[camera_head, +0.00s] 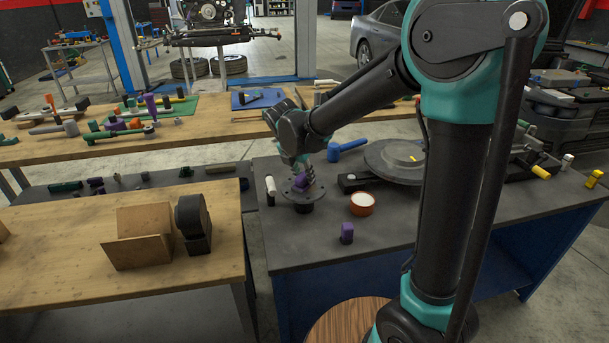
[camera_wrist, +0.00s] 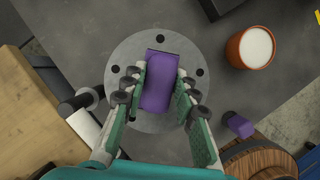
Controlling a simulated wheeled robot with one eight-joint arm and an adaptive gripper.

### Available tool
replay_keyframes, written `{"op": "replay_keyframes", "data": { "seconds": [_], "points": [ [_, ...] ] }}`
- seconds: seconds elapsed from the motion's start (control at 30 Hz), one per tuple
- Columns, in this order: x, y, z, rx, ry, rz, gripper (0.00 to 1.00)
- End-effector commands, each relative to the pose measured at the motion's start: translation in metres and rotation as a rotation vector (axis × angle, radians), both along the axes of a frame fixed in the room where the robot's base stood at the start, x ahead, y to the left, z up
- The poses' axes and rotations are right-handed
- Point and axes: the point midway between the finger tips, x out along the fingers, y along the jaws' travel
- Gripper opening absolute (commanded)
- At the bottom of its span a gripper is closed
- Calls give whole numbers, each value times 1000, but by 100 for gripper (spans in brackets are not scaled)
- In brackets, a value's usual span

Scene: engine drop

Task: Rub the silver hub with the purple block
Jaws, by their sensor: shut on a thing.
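The silver hub (camera_head: 303,194) is a round grey flange with dark bolt holes on the dark-topped bench. It also shows in the wrist view (camera_wrist: 127,53). My gripper (camera_wrist: 154,82) is shut on the purple block (camera_wrist: 158,80), with one finger on each side. The block is over the middle of the hub's face and hides its centre. In the head view the block (camera_head: 301,182) shows just below my fingers. I cannot tell whether the block touches the hub.
An orange pot with white contents (camera_head: 362,204) stands right of the hub. Another purple piece (camera_head: 347,233) stands nearer the front. A white-and-black cylinder (camera_head: 270,189) is left of the hub. A large grey disc (camera_head: 395,160) lies behind right. The front bench area is mostly clear.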

Motion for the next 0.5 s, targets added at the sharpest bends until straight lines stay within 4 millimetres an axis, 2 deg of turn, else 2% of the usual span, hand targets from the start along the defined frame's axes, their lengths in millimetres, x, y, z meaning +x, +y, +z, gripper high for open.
{"op": "replay_keyframes", "data": {
  "seconds": [0.5],
  "points": [
    [-8, -2, 0, 0, 0, 0, 0]
  ]
}}
